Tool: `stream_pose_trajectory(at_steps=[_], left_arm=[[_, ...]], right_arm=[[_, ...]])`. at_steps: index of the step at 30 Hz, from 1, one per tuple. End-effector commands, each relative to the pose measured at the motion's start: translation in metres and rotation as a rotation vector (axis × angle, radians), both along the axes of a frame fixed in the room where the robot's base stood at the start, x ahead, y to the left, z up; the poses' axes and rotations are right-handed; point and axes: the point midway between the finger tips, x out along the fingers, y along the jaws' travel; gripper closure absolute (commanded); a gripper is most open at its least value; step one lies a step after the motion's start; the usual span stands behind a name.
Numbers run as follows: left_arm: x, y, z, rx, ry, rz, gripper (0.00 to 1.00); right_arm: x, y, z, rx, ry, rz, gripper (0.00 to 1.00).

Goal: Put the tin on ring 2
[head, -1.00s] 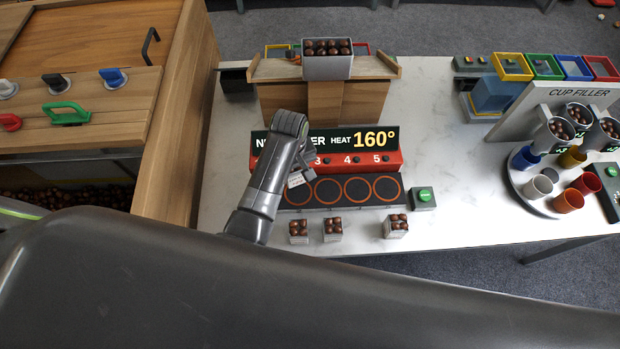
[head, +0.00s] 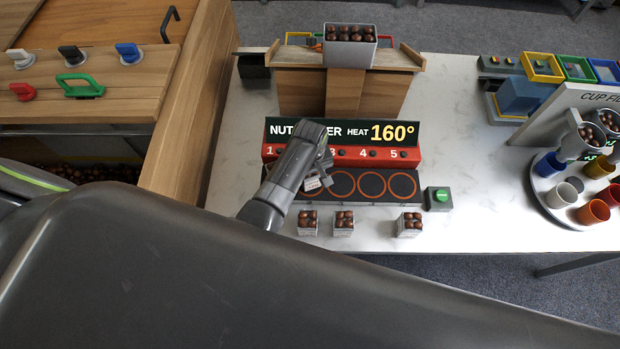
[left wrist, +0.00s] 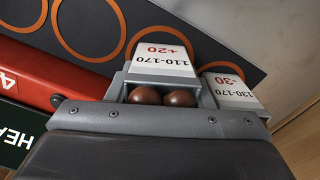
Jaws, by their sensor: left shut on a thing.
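My left gripper (head: 318,176) is shut on a tin (head: 313,184), whose white label shows below the fingers. In the left wrist view the held tin (left wrist: 160,55) reads "110-170 +20" and holds chestnuts. It is at the second place from the left on the black heater plate (head: 357,199), where ring 2 belongs. An orange arc shows beside it; the gripper hides the rest, and I cannot tell whether the tin touches the plate. Another tin (left wrist: 228,88), marked "130-170 -30", stands beside it. Rings 3 to 5 (head: 402,185) look empty. My right gripper is out of view.
Three filled tins (head: 307,227) (head: 343,229) (head: 409,229) stand in front of the plate. A green-button box (head: 439,199) is at its right. The heater sign (head: 345,133) rises behind. The cup filler's round tray (head: 555,200) is far right, with clear table between.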

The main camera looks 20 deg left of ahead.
Motion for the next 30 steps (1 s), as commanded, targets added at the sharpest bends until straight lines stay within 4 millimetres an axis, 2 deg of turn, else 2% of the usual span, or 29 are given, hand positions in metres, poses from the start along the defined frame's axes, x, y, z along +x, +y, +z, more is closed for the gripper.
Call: stream_pose_trajectory(at_steps=[1,2,14,15,20,30], left_arm=[[0.0003,-0.0003,-0.0082,0.000,-0.001,0.000,0.82],[0.0003,-0.0003,-0.0090,0.000,-0.001,0.000,0.82],[0.0000,-0.0002,-0.0101,0.000,0.000,-0.001,0.82],[-0.0001,-0.0002,-0.0107,0.000,0.000,0.000,0.52],[0.0000,-0.0001,-0.0101,0.000,0.000,0.000,0.31],[0.0002,-0.0001,-0.0062,0.000,-0.001,0.000,0.31]], right_arm=[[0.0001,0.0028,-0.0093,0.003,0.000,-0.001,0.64],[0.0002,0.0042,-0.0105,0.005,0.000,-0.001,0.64],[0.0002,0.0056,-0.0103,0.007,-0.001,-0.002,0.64],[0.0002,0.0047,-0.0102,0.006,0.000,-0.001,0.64],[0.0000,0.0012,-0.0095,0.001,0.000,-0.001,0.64],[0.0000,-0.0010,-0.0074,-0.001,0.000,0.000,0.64]])
